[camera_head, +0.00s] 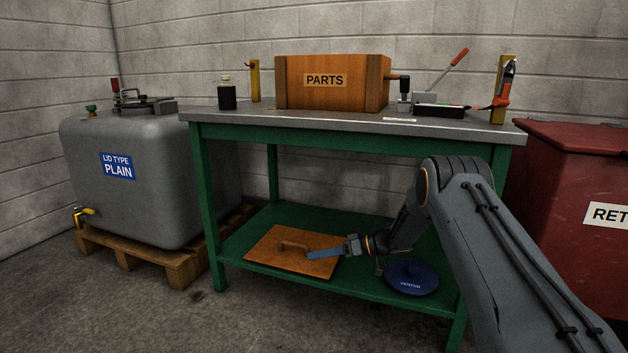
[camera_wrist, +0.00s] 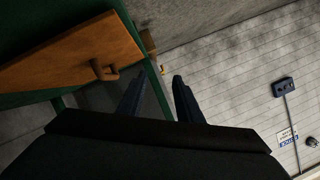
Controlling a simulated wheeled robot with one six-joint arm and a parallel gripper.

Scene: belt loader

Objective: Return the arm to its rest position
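My arm reaches down from the right over the green lower shelf (camera_head: 228,256) of the workbench. My gripper (camera_head: 318,254) is low over the right part of a brown wooden panel with a handle (camera_head: 270,253), which lies on that shelf. In the wrist view my gripper (camera_wrist: 157,88) has its two dark fingers apart, with nothing between them. The panel's handle (camera_wrist: 103,70) shows left of the fingers, outside them. Whether the fingers touch the panel is unclear.
A blue round lid (camera_head: 411,280) lies on the shelf right of the panel, beside my forearm. The bench top (camera_head: 350,119) carries a PARTS box (camera_head: 335,83), a black bottle (camera_head: 227,95) and tools. A grey tank (camera_head: 150,185) stands left, a red bin (camera_head: 570,170) right.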

